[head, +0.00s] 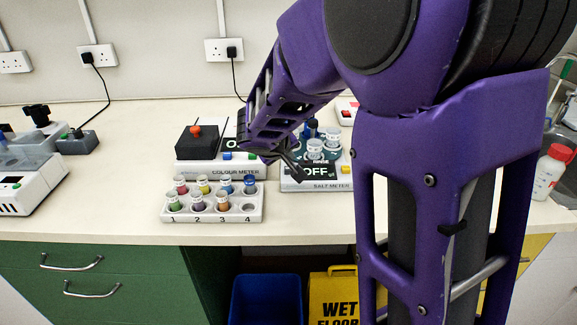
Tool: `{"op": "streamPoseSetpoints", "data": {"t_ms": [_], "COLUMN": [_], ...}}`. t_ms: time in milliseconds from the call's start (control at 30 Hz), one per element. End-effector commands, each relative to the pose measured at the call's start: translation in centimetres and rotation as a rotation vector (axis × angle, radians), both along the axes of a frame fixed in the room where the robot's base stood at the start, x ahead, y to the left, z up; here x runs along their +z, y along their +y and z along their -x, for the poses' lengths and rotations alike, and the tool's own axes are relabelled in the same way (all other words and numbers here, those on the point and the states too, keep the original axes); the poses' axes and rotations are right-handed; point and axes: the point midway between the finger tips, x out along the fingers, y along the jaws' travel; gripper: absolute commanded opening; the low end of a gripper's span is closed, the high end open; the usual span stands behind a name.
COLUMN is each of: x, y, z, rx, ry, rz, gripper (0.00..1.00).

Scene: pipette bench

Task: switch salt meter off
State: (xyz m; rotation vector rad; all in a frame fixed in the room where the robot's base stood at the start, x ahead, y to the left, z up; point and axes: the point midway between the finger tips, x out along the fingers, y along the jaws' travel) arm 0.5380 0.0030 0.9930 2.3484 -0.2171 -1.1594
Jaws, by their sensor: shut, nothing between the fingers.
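The salt meter (318,187) is a white box on the bench, right of centre, with its name on the front edge. Its dark display (315,171) reads "OFF" in white letters. A yellow button (345,169) shows at the right of its front. Several small capped vials stand on its teal top. My gripper (297,173) is shut and empty, pointing down at the left side of the salt meter's display. I cannot tell whether it touches the meter.
The colour meter (222,171) stands to the left, its display partly hidden by my arm. A numbered vial rack (240,214) sits in front of it. A white box with a red switch (346,113) is behind the salt meter. A red-capped bottle (549,175) stands right.

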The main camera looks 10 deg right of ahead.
Motion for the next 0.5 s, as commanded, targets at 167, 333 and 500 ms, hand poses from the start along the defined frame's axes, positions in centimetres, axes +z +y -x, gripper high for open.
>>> {"op": "streamPoseSetpoints", "data": {"t_ms": [167,333,500], "x": [0.0,1.5,3.3], "y": [0.0,0.0,0.0], "z": [0.0,0.0,0.0], "rx": [0.0,-0.001,-0.001], "ry": [0.0,-0.002,-0.002], "rz": [0.0,-0.001,-0.001], "gripper": [0.0,0.0,0.0]}}
